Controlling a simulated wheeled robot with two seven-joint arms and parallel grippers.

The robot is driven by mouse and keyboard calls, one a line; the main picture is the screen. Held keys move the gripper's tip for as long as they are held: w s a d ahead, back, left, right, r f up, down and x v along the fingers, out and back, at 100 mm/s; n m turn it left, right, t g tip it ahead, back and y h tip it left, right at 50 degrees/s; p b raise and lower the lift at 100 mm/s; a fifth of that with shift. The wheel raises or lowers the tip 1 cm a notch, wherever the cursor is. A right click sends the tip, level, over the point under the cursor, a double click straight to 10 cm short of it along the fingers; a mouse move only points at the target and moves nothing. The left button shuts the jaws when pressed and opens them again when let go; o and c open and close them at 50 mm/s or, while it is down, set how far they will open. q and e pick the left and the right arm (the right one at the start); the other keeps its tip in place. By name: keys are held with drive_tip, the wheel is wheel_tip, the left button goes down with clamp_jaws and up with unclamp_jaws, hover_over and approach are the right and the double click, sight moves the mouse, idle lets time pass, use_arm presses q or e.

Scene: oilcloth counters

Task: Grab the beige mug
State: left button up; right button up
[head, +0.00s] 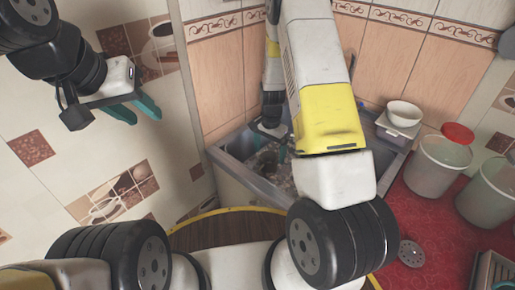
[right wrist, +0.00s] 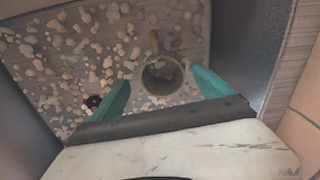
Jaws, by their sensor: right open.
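The beige mug (right wrist: 160,76) stands in the sink, seen from above in the right wrist view. Its round opening faces me and its handle points up in the picture. My right gripper (right wrist: 163,90) is open, with one teal finger to each side of the mug in the picture. I cannot tell the remaining distance to the mug, and no grip shows. In the head view my right gripper (head: 268,138) reaches down into the sink; the mug is hard to make out there. My left gripper (head: 148,117) is open and empty at the upper left, before the tiled wall.
The sink (head: 228,166) has a speckled, pebble-like bottom and raised walls close around my right gripper. A white bowl (head: 405,112) stands by its right rim. Translucent bins (head: 437,165) stand on the red oilcloth (head: 428,215), near a round drain strainer (head: 411,253).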

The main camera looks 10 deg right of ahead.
sight(268, 164)
wheel_tip(268, 164, down, 8)
drive_tip(key=shift+w+a+r, duration=0.1)
drive_tip(key=shift+a+r, duration=0.05)
drive_tip(key=shift+r, duration=0.05)
drive_tip(key=c, duration=1.9)
